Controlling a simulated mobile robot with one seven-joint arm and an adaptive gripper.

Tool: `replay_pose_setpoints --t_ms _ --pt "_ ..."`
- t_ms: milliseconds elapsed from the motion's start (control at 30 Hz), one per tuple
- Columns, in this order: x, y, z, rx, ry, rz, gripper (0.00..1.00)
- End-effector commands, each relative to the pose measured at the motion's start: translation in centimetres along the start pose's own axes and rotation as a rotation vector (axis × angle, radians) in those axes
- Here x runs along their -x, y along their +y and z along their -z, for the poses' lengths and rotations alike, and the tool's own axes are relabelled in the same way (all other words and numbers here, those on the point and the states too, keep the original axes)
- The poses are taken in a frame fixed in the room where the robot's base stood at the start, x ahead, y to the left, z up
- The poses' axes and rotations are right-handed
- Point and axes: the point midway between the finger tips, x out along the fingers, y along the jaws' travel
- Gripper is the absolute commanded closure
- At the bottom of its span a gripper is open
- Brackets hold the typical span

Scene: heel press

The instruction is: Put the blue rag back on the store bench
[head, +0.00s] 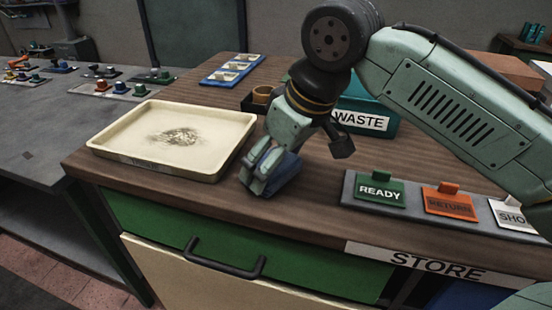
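The store bench (310,205) has a brown wooden top, a green drawer and a STORE label on its front edge. My gripper (257,187) points down over the bench top, between the cream tray and the READY block. The blue rag (287,168) is a bunched blue shape right at my fingers, partly hidden by them. It is low, close to the bench top; I cannot tell whether it touches the wood. The fingers overlap the rag, but the view does not show clearly whether they are closed on it.
A cream tray (104,138) with a brownish smear stands left. READY (380,191), orange (450,202) and white (510,215) blocks sit right. A grey bench (40,130) lies far left.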

Motion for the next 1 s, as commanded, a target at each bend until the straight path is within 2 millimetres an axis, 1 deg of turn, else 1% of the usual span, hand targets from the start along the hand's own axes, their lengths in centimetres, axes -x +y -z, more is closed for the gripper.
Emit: replay_pose_setpoints --t_ms 167,200,433,833,933,1000 --pt "-0.4 -0.1 -0.2 0.001 0.000 0.001 0.43" --pt "-0.4 0.0 -0.2 0.000 -0.001 0.001 0.16" --pt "-0.3 0.0 -0.2 0.000 -0.001 0.000 0.01" --pt "-0.1 0.0 -0.1 -0.001 -0.001 -0.001 0.00" --pt "0.8 0.0 0.1 0.000 0.002 -0.001 0.00" --pt "2.0 0.0 0.1 -0.001 0.003 0.000 0.00"
